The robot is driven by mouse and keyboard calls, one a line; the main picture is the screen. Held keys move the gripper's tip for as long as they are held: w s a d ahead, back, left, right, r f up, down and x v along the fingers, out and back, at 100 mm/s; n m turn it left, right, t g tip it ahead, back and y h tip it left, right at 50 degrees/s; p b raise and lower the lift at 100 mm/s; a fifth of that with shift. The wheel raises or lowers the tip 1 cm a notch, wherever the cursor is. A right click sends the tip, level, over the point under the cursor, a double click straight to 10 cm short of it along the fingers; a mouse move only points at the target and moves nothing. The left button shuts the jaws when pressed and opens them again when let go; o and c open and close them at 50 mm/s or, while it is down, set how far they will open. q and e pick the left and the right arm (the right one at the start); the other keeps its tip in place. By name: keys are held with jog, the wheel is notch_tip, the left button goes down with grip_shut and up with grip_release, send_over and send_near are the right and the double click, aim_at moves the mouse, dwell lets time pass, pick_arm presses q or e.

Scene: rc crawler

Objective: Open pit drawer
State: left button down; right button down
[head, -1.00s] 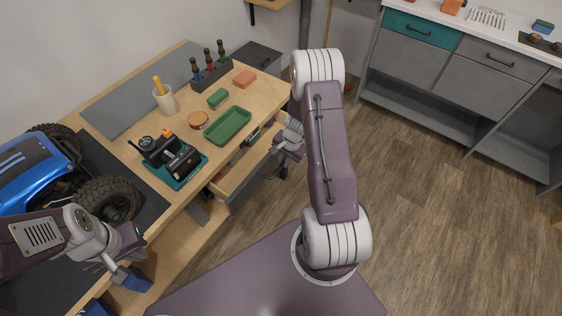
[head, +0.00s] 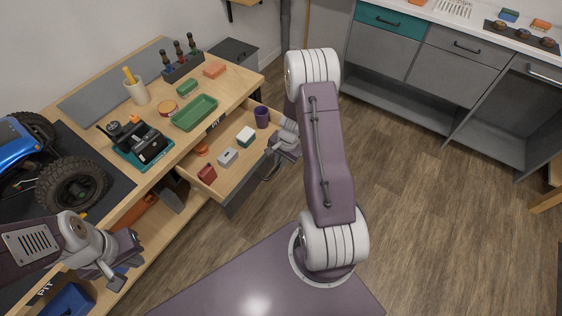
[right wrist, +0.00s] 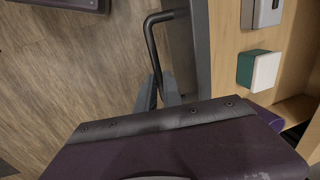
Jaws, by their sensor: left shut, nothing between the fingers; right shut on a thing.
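The pit drawer (head: 188,166) under the wooden workbench stands pulled well out, with its contents in view. Inside are a purple cup (head: 262,117), a green and white block (head: 246,137), a grey box (head: 228,157), a red item (head: 207,173) and an orange round item (head: 202,149). My right gripper (head: 272,156) is at the drawer's grey front, shut on the dark bar handle (right wrist: 152,50); my own wrist partly hides the fingers in the right wrist view. My left gripper (head: 117,282) is shut and empty at the bench's lower left.
On the bench are a green tray (head: 194,112), a radio controller on a teal stand (head: 143,144), a cup (head: 138,92) and a screwdriver rack (head: 184,67). A blue crawler (head: 40,165) stands at left. Open wood floor (head: 420,200) lies right, before grey cabinets (head: 450,70).

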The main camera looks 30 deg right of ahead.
jog(key=shift+s, duration=0.15)
jog(key=c, duration=1.5)
grip_release()
jog(key=r+p, duration=0.1)
jog(key=r, duration=0.2)
jog(key=s+r+p, duration=0.1)
jog(key=r, duration=0.2)
jog(key=r+p, duration=0.1)
jog(key=r, duration=0.2)
jog(key=shift+s+d, duration=0.25)
jog(key=shift+d, duration=0.1)
